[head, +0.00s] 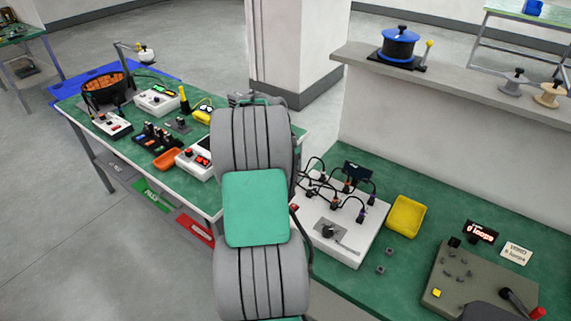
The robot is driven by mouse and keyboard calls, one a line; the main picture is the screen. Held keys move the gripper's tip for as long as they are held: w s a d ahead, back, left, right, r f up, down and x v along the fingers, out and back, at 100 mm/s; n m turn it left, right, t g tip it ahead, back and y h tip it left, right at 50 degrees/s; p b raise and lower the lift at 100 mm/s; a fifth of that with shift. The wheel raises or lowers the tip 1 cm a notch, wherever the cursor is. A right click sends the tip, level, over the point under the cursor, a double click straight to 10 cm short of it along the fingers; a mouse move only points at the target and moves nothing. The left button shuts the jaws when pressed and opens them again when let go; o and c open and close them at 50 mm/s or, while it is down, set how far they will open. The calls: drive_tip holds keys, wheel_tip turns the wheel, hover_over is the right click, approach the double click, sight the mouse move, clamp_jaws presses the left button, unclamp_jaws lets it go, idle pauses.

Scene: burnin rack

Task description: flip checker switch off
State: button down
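I cannot tell for certain which device is the checker. A white box (372,237) on the right-hand green bench carries several cabled plugs, a small dark display (357,171) and a black rotary-type switch (330,231) on a grey plate with a metal lever. The switch's setting is too small to read. Other boxes with buttons stand on the left bench, among them a white one with a green display (157,100) and one with red buttons (194,162). My grey and green arm rises between the benches and hides part of both. My gripper is not visible.
A yellow tray (406,216) and loose small grey blocks lie right of the white box. A grey-green panel (470,284) with a red-tipped lever and a lit display (481,233) stand further right.

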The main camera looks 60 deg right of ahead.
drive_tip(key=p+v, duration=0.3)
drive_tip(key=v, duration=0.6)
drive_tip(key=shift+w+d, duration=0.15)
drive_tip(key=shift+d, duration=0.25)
